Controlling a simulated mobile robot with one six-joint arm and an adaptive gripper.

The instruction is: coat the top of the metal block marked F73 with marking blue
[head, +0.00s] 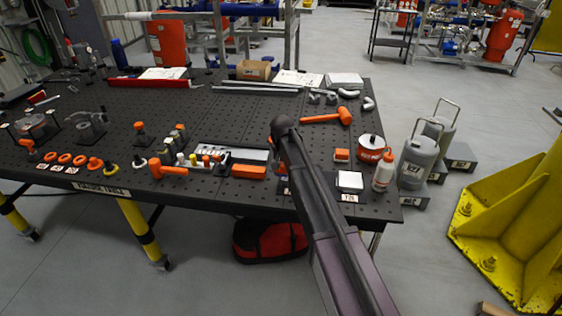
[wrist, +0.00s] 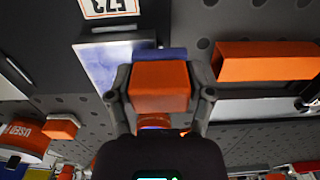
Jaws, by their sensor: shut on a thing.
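The metal block (wrist: 117,66) stands by the F73 tag (wrist: 108,8), which reads upside down in the wrist view. Its bright top shows uneven blue over part of the surface, with paler areas between. My gripper (wrist: 162,84) is shut on an orange block-shaped applicator (wrist: 160,82) with a blue pad (wrist: 158,53) at its far end. The pad is beside or over the block's right edge; I cannot tell whether it touches.
A loose orange bar (wrist: 265,62) lies right of my gripper. Bare perforated tabletop (head: 240,110) lies farther back.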

